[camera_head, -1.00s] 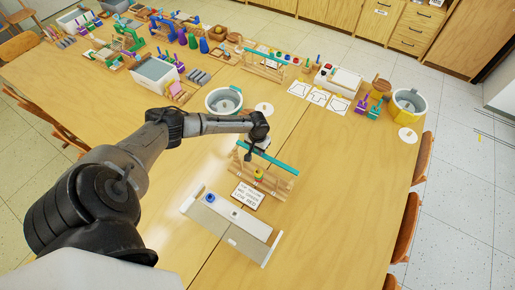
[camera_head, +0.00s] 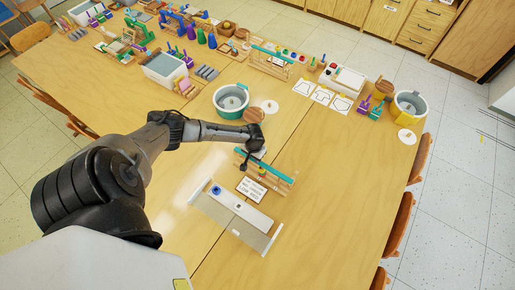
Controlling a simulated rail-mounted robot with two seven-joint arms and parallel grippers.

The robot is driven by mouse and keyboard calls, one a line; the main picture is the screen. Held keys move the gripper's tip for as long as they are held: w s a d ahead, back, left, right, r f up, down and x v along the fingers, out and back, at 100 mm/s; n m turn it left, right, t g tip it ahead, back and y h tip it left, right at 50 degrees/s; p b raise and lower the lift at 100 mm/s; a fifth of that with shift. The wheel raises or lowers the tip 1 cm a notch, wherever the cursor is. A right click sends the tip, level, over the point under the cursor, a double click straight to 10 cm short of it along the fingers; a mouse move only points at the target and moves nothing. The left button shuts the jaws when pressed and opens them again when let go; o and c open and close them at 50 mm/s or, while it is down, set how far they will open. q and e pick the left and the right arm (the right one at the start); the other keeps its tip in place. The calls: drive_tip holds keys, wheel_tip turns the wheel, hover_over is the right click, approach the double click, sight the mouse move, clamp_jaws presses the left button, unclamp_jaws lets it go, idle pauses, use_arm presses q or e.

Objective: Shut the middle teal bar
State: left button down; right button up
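A wooden rack with a teal bar (camera_head: 275,174) along its top stands near the middle of the long table. My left gripper (camera_head: 250,160) is over the left end of this bar. The gripper points down and hides that end; its fingers are too small and dark to tell whether they are open or shut, or whether they touch the bar. A small yellow-green and red piece (camera_head: 262,171) sits at the rack below the bar. Another rack with a teal bar (camera_head: 272,54) stands farther back. My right gripper is not in view.
Several tools and white cards crowd the far side. The table (camera_head: 340,190) right of the rack is clear.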

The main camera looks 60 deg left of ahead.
use_arm(q)
drive_tip(key=shift+d+r, duration=0.1)
drive_tip(key=c, duration=0.8)
unclamp_jaws()
drive_tip(key=shift+s, duration=0.2)
drive_tip(key=shift+r, duration=0.45)
wheel_tip(320, 180, up, 13)
drive_tip(key=shift+p, duration=0.3)
drive_tip(key=shift+f, duration=0.1)
